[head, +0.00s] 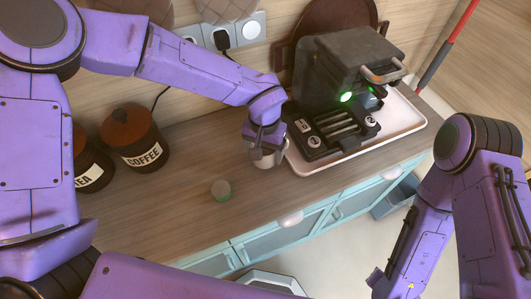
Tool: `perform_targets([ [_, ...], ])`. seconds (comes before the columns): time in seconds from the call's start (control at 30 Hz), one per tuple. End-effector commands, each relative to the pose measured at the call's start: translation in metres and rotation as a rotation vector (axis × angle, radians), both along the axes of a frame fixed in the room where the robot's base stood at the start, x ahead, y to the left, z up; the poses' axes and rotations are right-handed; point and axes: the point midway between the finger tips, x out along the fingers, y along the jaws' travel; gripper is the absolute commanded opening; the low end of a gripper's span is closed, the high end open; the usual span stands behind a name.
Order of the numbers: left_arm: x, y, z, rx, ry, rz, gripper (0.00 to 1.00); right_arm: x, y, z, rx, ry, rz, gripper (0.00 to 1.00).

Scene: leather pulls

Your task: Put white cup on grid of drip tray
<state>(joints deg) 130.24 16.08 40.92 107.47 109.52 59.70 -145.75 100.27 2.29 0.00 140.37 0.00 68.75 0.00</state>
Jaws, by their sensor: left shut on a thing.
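My left gripper (265,143) is shut on the white cup (268,160), which shows below the fingers. The gripper and arm hide much of the cup. The cup is over the wooden counter, just left of the pale tray's near left corner; I cannot tell whether it touches the counter. The drip tray with its grid (342,127) is at the front of the dark coffee machine (335,72), to the right of the cup. The visible grid is bare. My right arm hangs at the lower right, and its fingers are not clearly visible.
The machine stands on a pale tray (408,121) with a raised rim. COFFEE (134,140) and TEA (88,170) jars are at left. Teal drawers (275,235) lie below the counter's front edge.

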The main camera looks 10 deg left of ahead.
Motion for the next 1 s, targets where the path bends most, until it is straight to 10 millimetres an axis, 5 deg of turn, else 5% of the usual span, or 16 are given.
perform_targets([
  [0.13,-0.002,-0.001,-0.022,0.001,0.002,-0.004,0.4,0.0,0.0,0.001,0.0,0.0,0.0,0.43],
  [0.5,-0.002,-0.002,-0.027,0.0,0.003,-0.002,0.4,0.0,0.0,0.002,0.0,0.0,0.0,0.43],
  [0.53,-0.002,-0.001,-0.027,0.0,0.003,-0.002,0.87,0.0,0.0,0.002,0.0,0.0,0.0,0.43],
  [0.57,-0.002,-0.001,-0.027,0.0,0.003,-0.002,0.97,0.0,0.0,0.002,0.0,0.0,0.0,0.43],
  [0.87,-0.002,-0.001,-0.023,0.0,0.0,-0.003,1.0,0.0,0.0,0.0,0.0,0.0,0.0,0.43],
  [1.0,-0.001,-0.002,0.002,-0.003,-0.001,-0.001,1.0,0.0,0.0,-0.001,0.0,0.0,0.0,0.43],
])
